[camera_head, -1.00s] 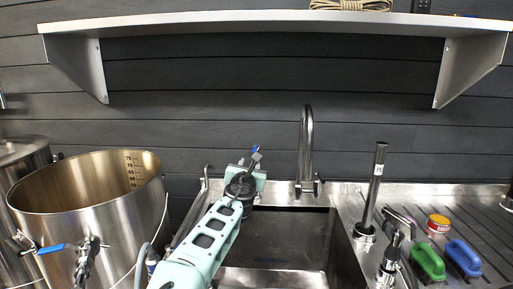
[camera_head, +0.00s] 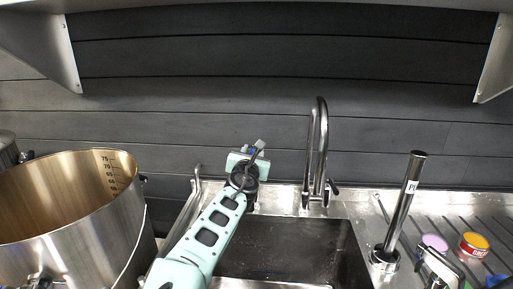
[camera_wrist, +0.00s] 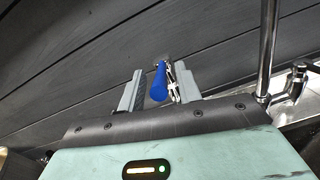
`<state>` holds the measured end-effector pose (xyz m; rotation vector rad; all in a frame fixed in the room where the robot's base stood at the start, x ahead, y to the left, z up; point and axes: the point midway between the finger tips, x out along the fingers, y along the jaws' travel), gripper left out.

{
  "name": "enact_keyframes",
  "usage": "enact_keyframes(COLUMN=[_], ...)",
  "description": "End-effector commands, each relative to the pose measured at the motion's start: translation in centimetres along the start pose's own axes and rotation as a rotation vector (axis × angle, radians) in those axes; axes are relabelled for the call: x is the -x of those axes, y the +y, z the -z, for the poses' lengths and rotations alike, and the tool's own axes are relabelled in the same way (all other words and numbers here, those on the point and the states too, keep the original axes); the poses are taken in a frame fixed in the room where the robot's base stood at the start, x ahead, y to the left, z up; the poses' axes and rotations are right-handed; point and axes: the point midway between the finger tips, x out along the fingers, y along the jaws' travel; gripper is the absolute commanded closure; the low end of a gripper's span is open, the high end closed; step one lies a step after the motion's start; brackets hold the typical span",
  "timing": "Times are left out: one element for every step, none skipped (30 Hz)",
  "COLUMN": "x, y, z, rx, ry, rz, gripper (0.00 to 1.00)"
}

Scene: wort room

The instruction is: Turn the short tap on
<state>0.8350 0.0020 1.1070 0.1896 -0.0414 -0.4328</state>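A blue lever (camera_wrist: 159,82) with a bright metal part beside it shows in the wrist view, in front of the dark wall. It seems to belong to the short tap, whose body is mostly hidden. In the head view the blue lever (camera_head: 250,149) is a small patch at the end of my arm, left of the tall tap. My gripper (camera_wrist: 160,88) is open, with one finger on each side of the lever. Whether either finger touches it, I cannot tell. My gripper (camera_head: 247,158) is above the back left of the sink in the head view.
The tall curved tap (camera_head: 318,150) stands behind the sink (camera_head: 300,245), right of my gripper. A large steel pot (camera_head: 90,240) is at left. An upright metal tube (camera_head: 405,205) and a small yellow-red tin (camera_head: 473,246) stand at right. A shelf hangs above.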

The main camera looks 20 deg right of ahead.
Motion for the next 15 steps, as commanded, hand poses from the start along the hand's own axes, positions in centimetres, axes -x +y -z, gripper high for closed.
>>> enact_keyframes(x=[0.08, 0.1, 0.12, 0.12, 0.12, 0.12, 0.12, 0.12, 0.11, 0.11, 0.11, 0.11, 0.11, 0.1, 0.1], y=[0.05, 0.06, 0.06, 0.06, 0.06, 0.06, 0.06, 0.06, 0.05, 0.05, 0.05, 0.05, 0.05, 0.05, 0.05], z=[0.01, 0.02, 0.02, 0.02, 0.02, 0.01, 0.01, 0.01, 0.01, 0.01, 0.01, 0.01, 0.01, 0.0, 0.0], rx=[-0.001, -0.001, 0.0, 0.0, 0.0, 0.0, 0.0, 0.0, 0.0, 0.0, 0.0, 0.0, 0.0, 0.0, 0.0], ry=[0.0, 0.0, 0.0, 0.0, 0.0, 0.0, 0.0, 0.0, 0.0, 0.0, 0.0, 0.0, 0.0, 0.0, 0.0], rz=[0.0, 0.0, 0.0, 0.0, 0.0, 0.0, 0.0, 0.0, 0.0, 0.0, 0.0, 0.0, 0.0, 0.0, 0.0], gripper=[0.66, 0.66, 0.66, 0.66, 0.66, 0.66, 0.66, 0.66, 0.66, 0.66, 0.74, 0.85, 0.94, 1.0, 1.0])
